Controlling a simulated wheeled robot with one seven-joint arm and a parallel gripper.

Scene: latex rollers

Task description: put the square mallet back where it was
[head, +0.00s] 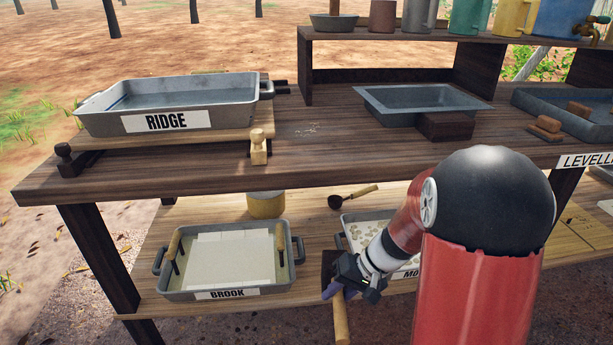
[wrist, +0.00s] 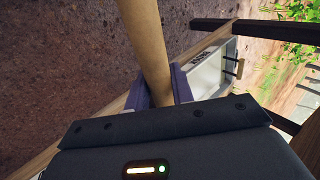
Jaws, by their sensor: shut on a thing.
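The square mallet shows a pale wooden handle (head: 341,320) at the bottom centre of the head view, with a dark block (head: 328,266) just above my gripper that looks like its head. My gripper (head: 338,291) is shut on the handle, in front of the lower shelf between the BROOK and MO… trays. In the wrist view the handle (wrist: 146,40) runs up out of the picture between the bluish fingers of my gripper (wrist: 161,88). The mallet's head is not clearly visible in the wrist view.
The BROOK tray (head: 162,283) and the partly hidden MO… tray (head: 343,240) stand on the lower shelf (head: 135,300). A ladle (head: 350,197) lies behind them. Above, the RIDGE tray (head: 100,125) rests on a board, with small wooden blocks near it. A grey basin (head: 440,95) stands right.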

